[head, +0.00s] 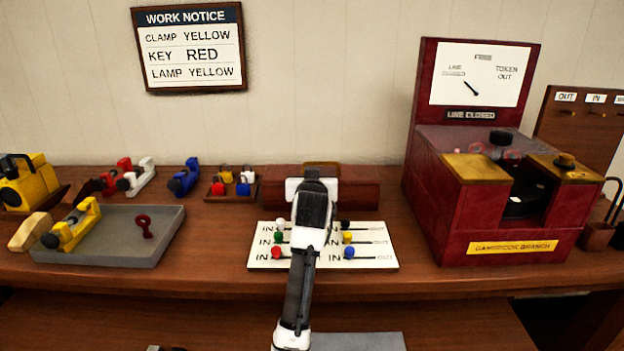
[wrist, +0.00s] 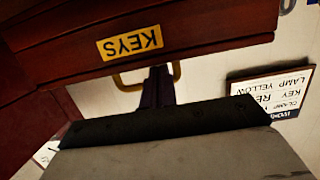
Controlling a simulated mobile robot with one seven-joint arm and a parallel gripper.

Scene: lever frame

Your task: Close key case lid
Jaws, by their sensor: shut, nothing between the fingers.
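The key case is a dark red box (head: 360,187) at the back of the table, behind my arm in the head view. In the wrist view, which is upside down, its red face (wrist: 215,35) carries a yellow KEYS label (wrist: 130,43). A brass handle (wrist: 177,72) shows beside the label. My gripper (wrist: 158,86) is shut and empty, its dark fingers in the handle's opening in the picture; I cannot tell if they touch it. In the head view, my gripper and wrist hide the case's middle. I cannot tell how far the lid is open.
A white lever board (head: 375,258) with coloured knobs lies in front, under my arm. A dark red machine (head: 430,215) stands to the right. On the left are a grey tray (head: 105,255) with a yellow clamp and a red key, other clamps, and a small padlock tray (head: 215,197).

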